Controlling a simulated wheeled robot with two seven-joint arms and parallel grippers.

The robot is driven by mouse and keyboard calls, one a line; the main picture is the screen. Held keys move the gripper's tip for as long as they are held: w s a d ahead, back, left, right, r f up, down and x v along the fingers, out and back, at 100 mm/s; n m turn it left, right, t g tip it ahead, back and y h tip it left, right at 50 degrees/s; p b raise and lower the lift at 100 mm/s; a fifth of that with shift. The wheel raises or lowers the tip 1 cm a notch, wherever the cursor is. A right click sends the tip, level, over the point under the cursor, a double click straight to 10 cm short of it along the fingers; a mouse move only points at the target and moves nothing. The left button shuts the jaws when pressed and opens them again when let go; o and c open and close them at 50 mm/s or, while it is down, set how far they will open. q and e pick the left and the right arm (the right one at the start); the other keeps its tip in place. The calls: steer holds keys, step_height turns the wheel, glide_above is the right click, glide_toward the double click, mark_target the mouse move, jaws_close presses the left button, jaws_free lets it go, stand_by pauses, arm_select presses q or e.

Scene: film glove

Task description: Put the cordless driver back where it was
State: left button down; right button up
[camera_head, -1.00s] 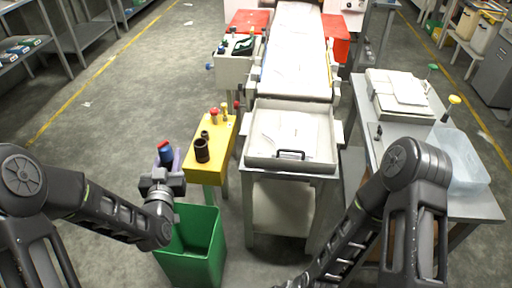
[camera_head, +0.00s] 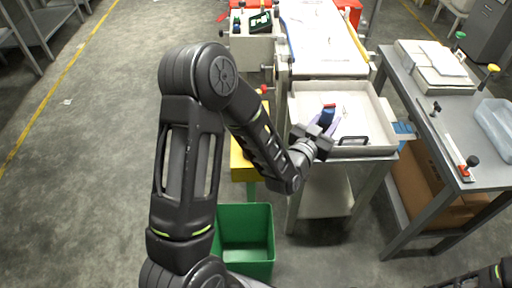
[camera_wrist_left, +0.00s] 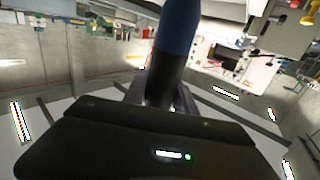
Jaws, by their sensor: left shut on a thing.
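The cordless driver (camera_head: 328,113) shows as a blue body with a red end. My left gripper (camera_head: 325,124) is shut on it, over the pale shallow tray (camera_head: 375,153) at the near end of the conveyor. I cannot tell how far above the tray floor it is. In the left wrist view the driver (camera_wrist_left: 178,35) is a blue and black cylinder standing up between the fingers. Its lower part is hidden by the gripper body. My right gripper is out of view; only part of that arm shows at the bottom right.
A yellow stand (camera_head: 240,165) is partly hidden behind my left arm. A green bin (camera_head: 247,235) stands on the floor below it. A grey table (camera_head: 440,125) on the right holds a stack of white sheets (camera_head: 435,62), a clear tub (camera_head: 497,122) and a bar with knobs.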

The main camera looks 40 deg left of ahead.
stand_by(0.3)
arm_select(q)
steer(key=a+f+n+y+b, duration=0.1)
steer(key=a+n+y+b, duration=0.1)
steer(key=a+b, duration=0.5)
steer(key=s+a+f+n+g+y+b, duration=0.1)
steer(key=a+y+b, duration=0.3)
steer(key=a, duration=0.5)
steer(key=s+a+f+n+g+y+b, duration=0.1)
steer(key=a+f+n+y+b, duration=0.1)
steer(key=a+b, duration=0.7)
steer(key=shift+s+n+y+b, duration=0.2)
steer(key=shift+n+y+b, duration=0.1)
steer(key=shift+n+y, duration=0.3)
